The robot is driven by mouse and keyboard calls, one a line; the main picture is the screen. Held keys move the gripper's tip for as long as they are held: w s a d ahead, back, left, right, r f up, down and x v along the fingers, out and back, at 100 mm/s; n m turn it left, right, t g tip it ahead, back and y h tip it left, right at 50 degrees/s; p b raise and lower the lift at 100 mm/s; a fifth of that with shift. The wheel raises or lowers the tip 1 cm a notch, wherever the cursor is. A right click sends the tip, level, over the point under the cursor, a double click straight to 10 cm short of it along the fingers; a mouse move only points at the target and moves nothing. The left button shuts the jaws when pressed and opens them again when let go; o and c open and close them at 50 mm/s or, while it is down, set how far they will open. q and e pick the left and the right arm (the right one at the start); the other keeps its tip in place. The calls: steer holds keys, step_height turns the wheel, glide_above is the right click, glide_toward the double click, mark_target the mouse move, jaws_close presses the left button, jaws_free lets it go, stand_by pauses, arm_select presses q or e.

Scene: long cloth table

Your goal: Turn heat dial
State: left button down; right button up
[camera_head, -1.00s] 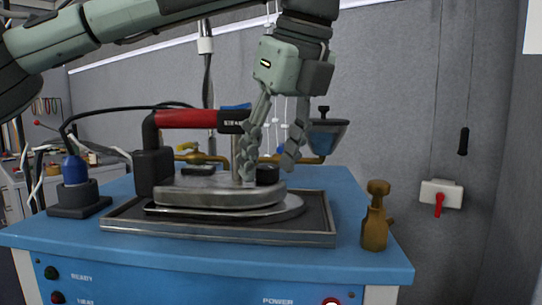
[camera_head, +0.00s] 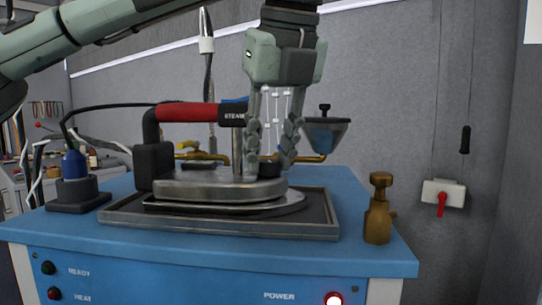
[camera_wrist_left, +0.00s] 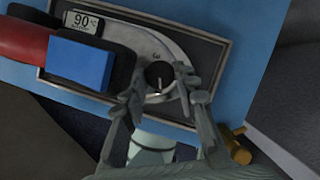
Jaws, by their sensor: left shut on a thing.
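The steam iron (camera_head: 220,188) has a red handle and stands on a metal-rimmed tray (camera_head: 324,230). Its round black heat dial (camera_head: 268,169) sits near the front of the iron, partly hidden by my fingers. In the left wrist view the dial (camera_wrist_left: 159,77) shows a pale pointer mark, and the small display (camera_wrist_left: 84,20) on the iron reads 90 °C. My left gripper (camera_head: 270,158) points down with one finger on each side of the dial, shut on it. It also shows in the left wrist view (camera_wrist_left: 160,88). My right gripper is not in view.
A brass bottle (camera_head: 377,212) stands at the right of the blue table (camera_head: 200,262). A blue funnel-like cup (camera_head: 325,133) and brass piping are behind the iron. A blue-topped plug (camera_head: 75,170) and cable are at the left. The front panel has lit POWER (camera_head: 333,298) light.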

arm_select(q)
steer(key=c, duration=1.2)
jaws_free()
steer(key=shift+o, duration=0.2)
steer(key=v, duration=1.2)
steer(key=shift+w, duration=0.1)
